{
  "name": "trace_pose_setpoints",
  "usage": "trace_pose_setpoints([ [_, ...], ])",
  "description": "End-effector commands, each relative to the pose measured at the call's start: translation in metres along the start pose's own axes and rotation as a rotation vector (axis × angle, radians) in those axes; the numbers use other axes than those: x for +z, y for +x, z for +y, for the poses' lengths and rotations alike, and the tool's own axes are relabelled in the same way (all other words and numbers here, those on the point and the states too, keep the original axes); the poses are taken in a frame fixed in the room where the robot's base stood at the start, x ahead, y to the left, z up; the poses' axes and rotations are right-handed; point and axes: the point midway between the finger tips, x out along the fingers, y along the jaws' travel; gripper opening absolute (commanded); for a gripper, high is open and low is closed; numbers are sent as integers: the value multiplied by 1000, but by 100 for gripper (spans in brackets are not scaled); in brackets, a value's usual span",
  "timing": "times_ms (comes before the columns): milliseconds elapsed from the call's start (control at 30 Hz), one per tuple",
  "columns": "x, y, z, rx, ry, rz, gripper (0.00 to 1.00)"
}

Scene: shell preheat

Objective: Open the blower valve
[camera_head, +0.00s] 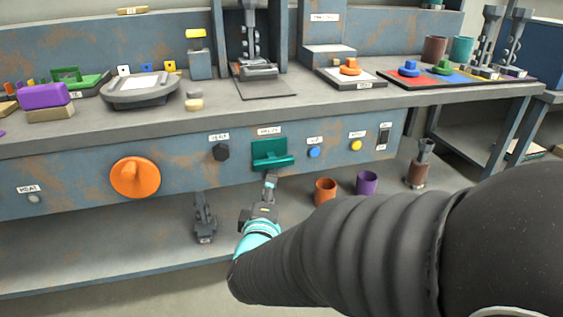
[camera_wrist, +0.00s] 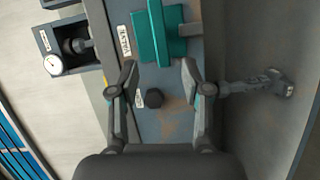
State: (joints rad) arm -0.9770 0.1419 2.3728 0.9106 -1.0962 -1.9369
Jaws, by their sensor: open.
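The teal valve handle (camera_head: 272,153) is mounted on the rusty blue front panel of the bench, below a small label that reads VALVE. It is a plate with a raised bar. In the wrist view the teal handle (camera_wrist: 165,32) lies just beyond my fingertips, beside its label (camera_wrist: 123,40). My gripper (camera_wrist: 158,76) is open and empty, its two fingers spread apart, with the handle partly ahead of the gap. In the head view my gripper (camera_head: 269,184) is just below the handle; contact cannot be told. My dark arm hides the lower right.
On the panel are a big orange knob (camera_head: 135,177), a black hexagonal knob (camera_head: 221,152), a blue button (camera_head: 314,152) and a yellow button (camera_head: 356,145). An orange cup (camera_head: 325,191) and a purple cup (camera_head: 367,183) stand below. A gauge (camera_wrist: 53,64) shows in the wrist view.

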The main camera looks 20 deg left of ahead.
Motion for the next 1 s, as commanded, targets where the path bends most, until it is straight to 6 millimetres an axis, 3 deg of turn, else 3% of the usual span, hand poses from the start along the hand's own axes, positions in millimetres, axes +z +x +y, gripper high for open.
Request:
trace_pose_setpoints([
  [267,-8,-1,-8,54,-119,-39,48],
  [1000,-4,118,-1,53,-116,-38,48],
])
